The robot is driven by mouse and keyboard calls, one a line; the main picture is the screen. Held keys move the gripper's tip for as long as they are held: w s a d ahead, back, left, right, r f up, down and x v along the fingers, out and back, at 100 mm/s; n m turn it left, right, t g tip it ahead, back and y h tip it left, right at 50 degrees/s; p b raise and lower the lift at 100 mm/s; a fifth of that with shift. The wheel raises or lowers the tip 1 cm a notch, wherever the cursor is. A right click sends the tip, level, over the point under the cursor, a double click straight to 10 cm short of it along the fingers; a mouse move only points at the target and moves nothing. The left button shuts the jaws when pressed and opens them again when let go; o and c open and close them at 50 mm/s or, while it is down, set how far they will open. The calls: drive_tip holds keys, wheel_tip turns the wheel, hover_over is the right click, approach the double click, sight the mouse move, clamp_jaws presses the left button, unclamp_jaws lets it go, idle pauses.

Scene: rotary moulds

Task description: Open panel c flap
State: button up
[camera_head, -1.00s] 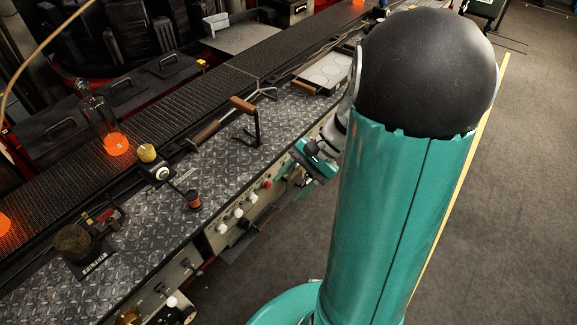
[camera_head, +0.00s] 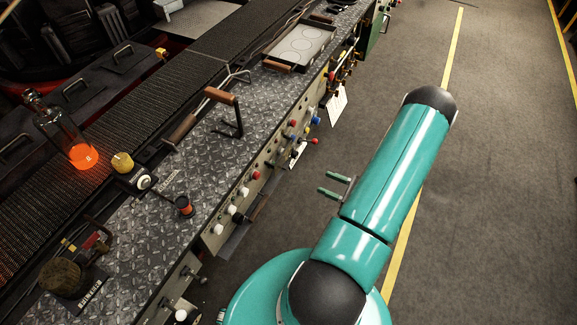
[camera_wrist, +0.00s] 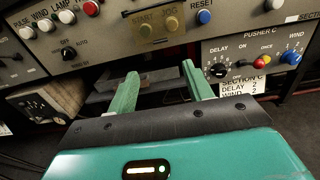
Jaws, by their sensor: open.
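My gripper (camera_head: 328,184) is open and empty in the head view. Its green fingers point left toward the front of the control panels, with a gap of floor between. The wrist view shows both fingers (camera_wrist: 160,94) spread apart below a grey panel marked START, JOG and RESET (camera_wrist: 155,28). A panel marked PUSHER C (camera_wrist: 262,62), with DELAY and WIND knobs and a SECTION C label (camera_wrist: 240,88), stands to the right of the fingers. A dark recess with a grey flat part (camera_wrist: 150,82) shows behind the fingers.
The diamond-plate ledge (camera_head: 150,225) runs above the panels, holding a brown-handled lever (camera_head: 222,97), a tray (camera_head: 302,46) and small tools. A glowing orange bottle (camera_head: 82,155) stands at the left. Coloured knobs (camera_head: 313,141) protrude from the panels. Grey floor (camera_head: 480,250) at right is clear.

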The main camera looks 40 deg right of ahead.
drive_tip(key=x, duration=1.3)
drive_tip(key=shift+w, duration=0.15)
drive_tip(key=shift+d, duration=0.1)
clamp_jaws()
